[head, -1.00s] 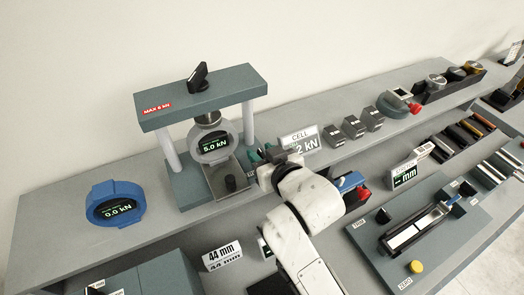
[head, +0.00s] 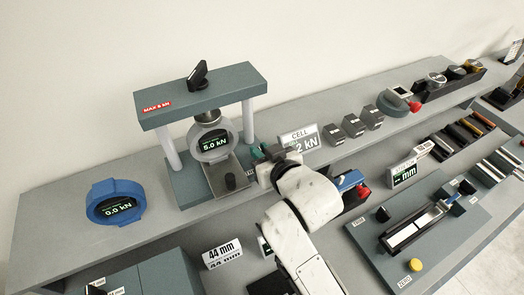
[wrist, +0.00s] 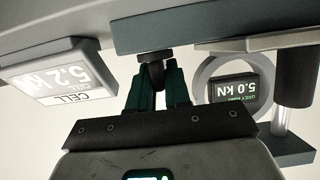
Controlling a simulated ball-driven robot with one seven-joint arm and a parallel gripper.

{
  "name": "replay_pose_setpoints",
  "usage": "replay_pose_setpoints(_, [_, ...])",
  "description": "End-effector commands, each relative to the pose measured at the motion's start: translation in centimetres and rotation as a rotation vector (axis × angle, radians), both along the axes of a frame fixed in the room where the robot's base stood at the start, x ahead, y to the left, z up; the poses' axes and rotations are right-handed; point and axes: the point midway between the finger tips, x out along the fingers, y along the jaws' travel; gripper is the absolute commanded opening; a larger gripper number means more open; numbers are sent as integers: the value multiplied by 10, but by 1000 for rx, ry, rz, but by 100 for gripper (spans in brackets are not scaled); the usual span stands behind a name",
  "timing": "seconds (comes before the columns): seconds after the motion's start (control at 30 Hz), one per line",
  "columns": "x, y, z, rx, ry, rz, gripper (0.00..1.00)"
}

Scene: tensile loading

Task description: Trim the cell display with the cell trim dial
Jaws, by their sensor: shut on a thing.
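The cell trim dial (wrist: 151,75) is a small dark knob under the frame's edge in the wrist view, which is upside down. My gripper (wrist: 152,90) is shut on it, one green finger on each side. In the head view my gripper (head: 262,153) is right of the press base, and the dial is hidden there. The cell display (wrist: 68,77) is a white CELL sign that appears to read 5.2 kN. In the head view the cell display (head: 298,137) is partly covered. The grey proving ring (head: 212,139) in the press reads 5.0 kN.
The press (head: 203,93) with its MAX 6 kN label stands left of my gripper. A blue ring (head: 117,204) reading 0.0 kN stands farther left. Several dark blocks (head: 353,126) stand right of the display. A teal fixture (head: 412,235) is at the lower right.

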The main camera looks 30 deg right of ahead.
Motion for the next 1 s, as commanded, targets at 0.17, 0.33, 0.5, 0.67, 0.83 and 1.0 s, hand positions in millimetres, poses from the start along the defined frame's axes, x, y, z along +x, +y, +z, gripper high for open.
replay_pose_setpoints(0.17, [0, 0, 2, 0, 0, 28, 0])
replay_pose_setpoints(0.33, [0, -1, 4, 2, 0, 101, 0])
replay_pose_setpoints(0.5, [0, -1, 4, 2, -2, 214, 0])
replay_pose_setpoints(0.67, [1, -1, 2, 1, -3, 332, 0])
replay_pose_setpoints(0.83, [1, -2, 0, 0, -4, 454, 0])
replay_pose_setpoints(1.0, [1, -2, 0, -1, -5, 560, 0])
